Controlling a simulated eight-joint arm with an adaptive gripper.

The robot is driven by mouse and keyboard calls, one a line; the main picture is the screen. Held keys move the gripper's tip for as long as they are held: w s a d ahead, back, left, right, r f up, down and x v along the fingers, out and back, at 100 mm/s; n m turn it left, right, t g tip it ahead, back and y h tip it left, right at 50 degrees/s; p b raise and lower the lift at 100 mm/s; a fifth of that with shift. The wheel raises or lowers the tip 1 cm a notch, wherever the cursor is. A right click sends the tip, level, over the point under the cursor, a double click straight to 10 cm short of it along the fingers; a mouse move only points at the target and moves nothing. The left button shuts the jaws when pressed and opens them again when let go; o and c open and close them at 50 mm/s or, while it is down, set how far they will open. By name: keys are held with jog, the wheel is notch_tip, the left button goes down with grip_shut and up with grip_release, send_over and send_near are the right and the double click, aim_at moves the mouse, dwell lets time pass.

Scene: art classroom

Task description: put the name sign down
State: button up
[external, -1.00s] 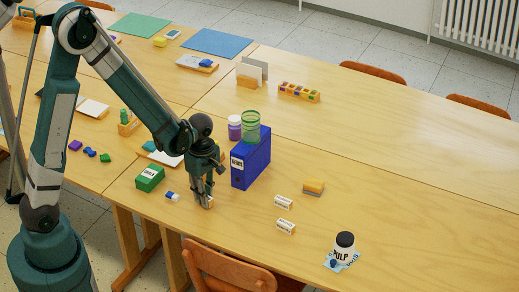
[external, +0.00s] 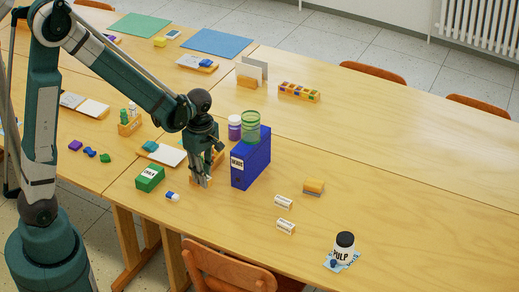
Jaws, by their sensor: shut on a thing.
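My gripper (external: 203,182) points down, left of the blue binder box, with its fingers shut. It is shut on a small pale piece, the name sign, which the fingers mostly hide, so I cannot read it or tell whether its bottom touches the table. Two small white lettered blocks (external: 283,202) (external: 286,226) lie on the open table to the right, apart from my gripper.
The blue binder box (external: 250,160) stands close on the right, with a green mesh cup (external: 251,127) above it and a purple-white jar (external: 235,127) behind. A green box (external: 150,178) and a blue-white eraser (external: 172,196) sit left.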

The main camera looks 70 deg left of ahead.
jog(key=shift+s+a, duration=0.1)
dwell(0.7)
jog(key=s+a+r+n+p, duration=0.1)
jog(key=s+a+r, duration=0.1)
jog(key=s+a, duration=0.6)
notch_tip(320, 180, up, 3)
jog(key=n+p, duration=0.2)
send_over(149, 173)
jog(key=shift+f, duration=0.15)
jog(key=shift+f+b, duration=0.75)
jog(key=shift+f, duration=2.2)
jog(key=shift+f, duration=0.1)
jog(key=shift+f+b, duration=0.55)
jog(key=shift+f, duration=1.4)
jog(key=shift+f, duration=0.2)
